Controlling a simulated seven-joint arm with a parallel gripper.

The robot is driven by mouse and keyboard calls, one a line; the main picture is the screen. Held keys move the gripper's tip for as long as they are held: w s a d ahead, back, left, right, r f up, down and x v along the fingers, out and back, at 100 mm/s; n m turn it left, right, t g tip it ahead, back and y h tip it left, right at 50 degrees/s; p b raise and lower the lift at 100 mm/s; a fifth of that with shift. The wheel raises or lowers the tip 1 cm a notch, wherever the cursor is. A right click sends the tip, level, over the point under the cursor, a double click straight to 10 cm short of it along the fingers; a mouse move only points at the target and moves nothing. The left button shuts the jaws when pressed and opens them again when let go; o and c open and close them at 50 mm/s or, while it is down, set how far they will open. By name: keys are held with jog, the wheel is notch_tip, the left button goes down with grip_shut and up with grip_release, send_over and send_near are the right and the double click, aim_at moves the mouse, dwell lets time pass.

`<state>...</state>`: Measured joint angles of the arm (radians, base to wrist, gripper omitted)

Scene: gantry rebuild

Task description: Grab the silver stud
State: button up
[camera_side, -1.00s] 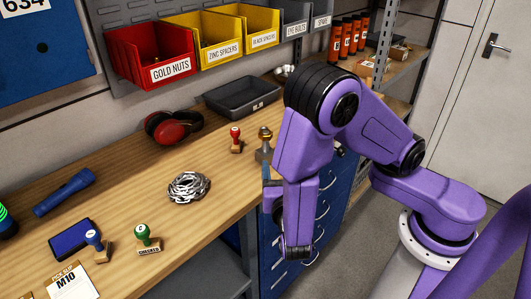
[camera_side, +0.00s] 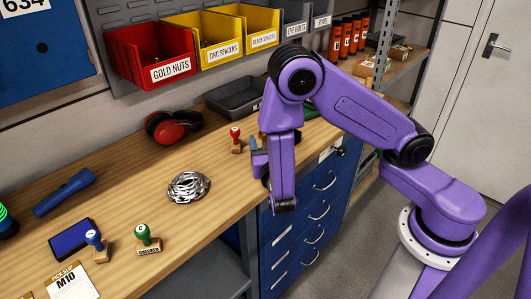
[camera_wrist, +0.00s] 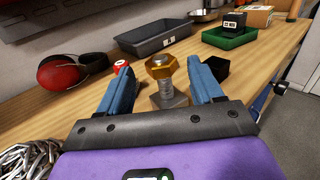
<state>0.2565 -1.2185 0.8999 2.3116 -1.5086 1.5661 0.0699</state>
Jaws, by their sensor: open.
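The silver stud (camera_wrist: 173,97) stands upright on a block-like base, with a gold nut (camera_wrist: 161,65) around its top. In the wrist view it shows between the two blue fingers of my gripper (camera_wrist: 158,68), which are apart with nothing clamped. The fingers point forward towards it, and I cannot tell how far around it they reach. In the side view my gripper (camera_side: 257,150) is at the bench's front edge, and my arm hides most of the stud.
A red-handled stamp (camera_side: 235,140) stands close left of the stud. A black block (camera_wrist: 215,68) is just right of my right finger. A grey tray (camera_wrist: 150,42) and a green tray (camera_wrist: 230,42) lie beyond. Silver chain (camera_side: 188,187) and red earmuffs (camera_side: 172,127) lie to the left.

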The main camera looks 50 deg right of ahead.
jog(key=shift+r+x, duration=0.15)
jog(key=shift+x, duration=1.2)
jog(key=shift+r+x, duration=0.15)
jog(key=shift+x, duration=1.2)
jog(key=shift+s+d, duration=0.1)
grip_shut()
